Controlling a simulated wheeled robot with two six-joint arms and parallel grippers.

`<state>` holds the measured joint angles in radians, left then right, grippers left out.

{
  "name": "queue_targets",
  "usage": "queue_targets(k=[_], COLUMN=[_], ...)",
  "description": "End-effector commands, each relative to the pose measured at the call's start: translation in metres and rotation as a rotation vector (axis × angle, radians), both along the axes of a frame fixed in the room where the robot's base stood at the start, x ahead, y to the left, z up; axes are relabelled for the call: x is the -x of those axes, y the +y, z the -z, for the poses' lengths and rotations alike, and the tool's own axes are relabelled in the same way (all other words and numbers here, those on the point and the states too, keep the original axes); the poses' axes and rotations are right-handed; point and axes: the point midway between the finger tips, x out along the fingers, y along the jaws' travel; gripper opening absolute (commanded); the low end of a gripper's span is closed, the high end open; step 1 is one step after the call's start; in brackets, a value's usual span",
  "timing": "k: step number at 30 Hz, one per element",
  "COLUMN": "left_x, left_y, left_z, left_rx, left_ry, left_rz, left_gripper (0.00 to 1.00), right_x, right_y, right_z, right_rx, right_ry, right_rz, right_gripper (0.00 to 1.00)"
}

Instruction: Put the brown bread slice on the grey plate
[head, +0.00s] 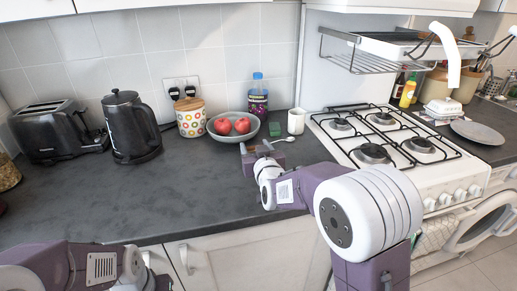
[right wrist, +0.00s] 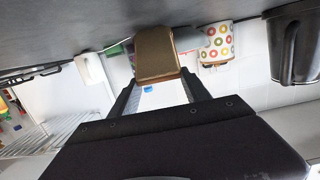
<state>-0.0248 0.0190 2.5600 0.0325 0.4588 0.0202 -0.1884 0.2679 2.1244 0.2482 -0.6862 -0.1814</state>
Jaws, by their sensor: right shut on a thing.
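The brown bread slice (right wrist: 155,54) is between the two fingers of my right gripper (right wrist: 160,88) in the right wrist view, which shows the room upside down. My right gripper (head: 262,151) is shut on it, over the counter in front of the bowl in the head view. There the slice is small and hard to make out. The grey plate (head: 478,132) lies on the counter to the right of the stove, far to the right of this gripper, and looks empty. My left arm shows at the bottom left, but its fingers are out of view.
A grey bowl (head: 221,136) with red apples, a white mug (head: 296,121), a green block (head: 275,129) and a bottle (head: 258,98) stand near my right gripper. The stove (head: 385,145) lies between it and the plate, under a wire rack (head: 352,62). The left counter front is clear.

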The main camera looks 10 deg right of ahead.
Motion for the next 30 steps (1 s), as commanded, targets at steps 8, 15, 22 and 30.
queue_targets(k=[8, 15, 22, 30], left_x=[0.000, 0.000, 0.000, 0.000], left_y=[0.000, 0.000, 0.000, 0.000], left_z=[0.006, 0.004, -0.005, -0.002], left_rx=[0.000, 0.000, 0.000, 0.000], left_ry=[0.000, 0.000, 0.000, 0.000], left_rz=[0.000, 0.000, 0.000, 0.000], left_gripper=[0.43, 0.43, 0.43, 0.43], right_x=[0.000, 0.000, 0.000, 0.063], right_y=[0.000, 0.000, 0.000, -0.002], right_z=[0.005, 0.003, -0.006, -0.012], right_rx=[0.000, 0.000, 0.000, 0.001], right_ry=[-0.001, 0.000, 0.000, -0.003], right_rz=[0.000, 0.000, 0.000, -0.001], right_gripper=[0.00, 0.77, 0.77, 0.77])
